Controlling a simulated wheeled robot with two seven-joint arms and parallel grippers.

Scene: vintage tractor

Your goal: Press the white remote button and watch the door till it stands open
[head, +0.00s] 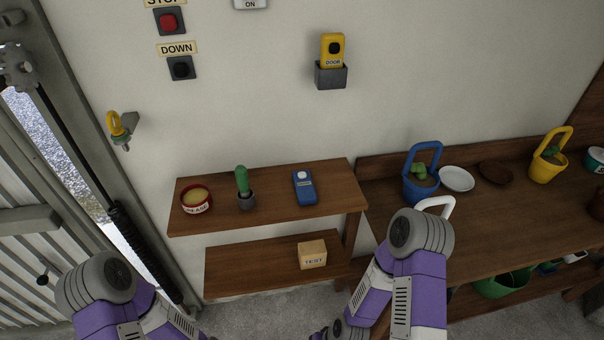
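A blue remote (305,191) with a white round button (301,175) lies on the upper wooden shelf, right of the cactus. A yellow remote (332,48) marked DOOR, with a black button, stands in a grey wall holder. The ribbed grey door (25,245) is at the left edge, only partly in view. A bright speckled strip shows between it and its frame; I cannot tell how far it stands open. Purple links of both my arms show at the bottom, but neither gripper is in view.
The upper shelf (275,212) also holds a red tin (196,200) and a potted cactus (243,187). A TEST box (312,255) sits below. Red (169,21) and DOWN (181,68) wall buttons are above. A bench with buckets and dishes stands right, partly behind my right arm.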

